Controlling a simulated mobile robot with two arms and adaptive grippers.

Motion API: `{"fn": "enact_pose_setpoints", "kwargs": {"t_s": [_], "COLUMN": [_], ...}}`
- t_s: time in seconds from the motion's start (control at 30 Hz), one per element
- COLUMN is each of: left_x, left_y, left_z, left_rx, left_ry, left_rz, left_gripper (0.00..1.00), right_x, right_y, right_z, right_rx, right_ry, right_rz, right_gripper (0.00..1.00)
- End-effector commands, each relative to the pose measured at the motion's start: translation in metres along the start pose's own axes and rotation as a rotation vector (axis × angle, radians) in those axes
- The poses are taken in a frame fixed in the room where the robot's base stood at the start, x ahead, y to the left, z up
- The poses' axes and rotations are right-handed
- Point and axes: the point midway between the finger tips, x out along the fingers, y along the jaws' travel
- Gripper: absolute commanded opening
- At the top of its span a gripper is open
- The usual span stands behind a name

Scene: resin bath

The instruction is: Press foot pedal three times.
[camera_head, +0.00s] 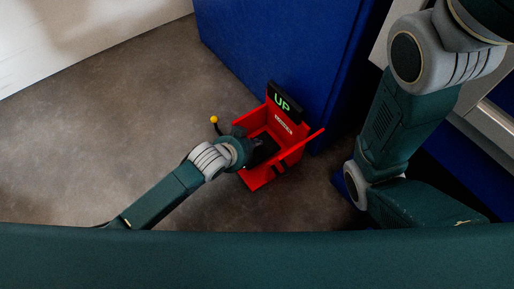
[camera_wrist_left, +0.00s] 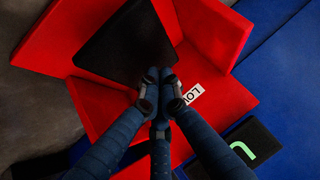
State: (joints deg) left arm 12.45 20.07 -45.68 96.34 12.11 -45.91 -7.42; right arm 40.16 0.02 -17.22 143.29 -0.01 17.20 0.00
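The foot pedal has a red housing (camera_head: 286,134) with a black tread (camera_head: 266,150) inside and a black sign (camera_head: 283,103) with "UP" in green. It stands on the floor against a blue cabinet. My left gripper (camera_head: 254,143) reaches into the housing's open side, close above the tread. In the left wrist view, the left gripper's fingertips (camera_wrist_left: 160,82) are together and hold nothing, beside the edge of the black tread (camera_wrist_left: 130,42). Contact with the tread cannot be told. The red housing (camera_wrist_left: 218,88) shows a white label, partly hidden. My right gripper is out of view; only my right arm shows.
The blue cabinet (camera_head: 275,45) rises directly behind the pedal. Grey floor (camera_head: 110,125) is clear to the left, up to a white wall (camera_head: 75,35). My right arm fills the right side.

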Motion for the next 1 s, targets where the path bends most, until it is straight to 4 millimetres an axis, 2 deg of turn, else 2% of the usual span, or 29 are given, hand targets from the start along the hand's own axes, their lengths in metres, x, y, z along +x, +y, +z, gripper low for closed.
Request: {"fn": "enact_pose_setpoints", "kwargs": {"t_s": [1.0], "left_x": [0.0069], "left_y": [0.0028], "left_z": [0.0066], "left_rx": [0.000], "left_ry": [0.000], "left_rz": [0.000], "left_gripper": [0.00], "right_x": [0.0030], "right_y": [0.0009], "right_z": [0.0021], "right_rx": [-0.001], "right_ry": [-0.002], "right_rz": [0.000], "right_gripper": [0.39]}}
